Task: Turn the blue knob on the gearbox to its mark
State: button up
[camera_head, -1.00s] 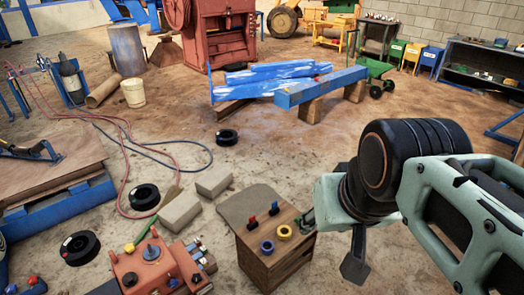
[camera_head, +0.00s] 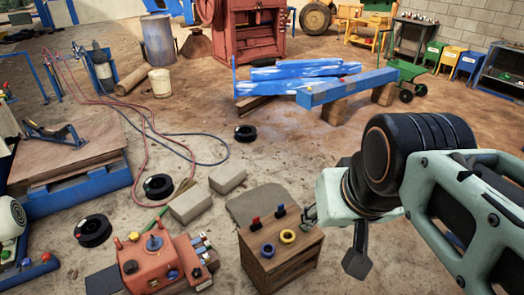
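The orange-red housing (camera_head: 178,257), which looks like the gearbox, is at the lower left. A blue knob (camera_head: 153,242) sits on its top; I cannot make out a mark beside it. A dark round knob is on its front left, and several small coloured parts line its right side. My gripper (camera_head: 357,262) hangs at the right of the wooden cabinet, well to the right of the housing and apart from it. A dark finger part shows, but the opening between fingers does not.
A wooden cabinet (camera_head: 264,262) with blue and yellow rings and red and blue switches stands between housing and gripper. Grey blocks (camera_head: 191,203), black reels (camera_head: 93,231) and hoses (camera_head: 146,140) lie behind. A blue-framed bench (camera_head: 75,196) is at the left.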

aim_at(172, 274)
jog(key=u, duration=0.15)
jog(key=k+j+z, duration=0.15)
jog(key=j, duration=0.15)
jog(key=u, duration=1.15)
jog(key=i+j+z, duration=0.15)
jog(key=i+j, duration=0.15)
jog(key=i+l+z, duration=0.3)
jog(key=l, duration=0.25)
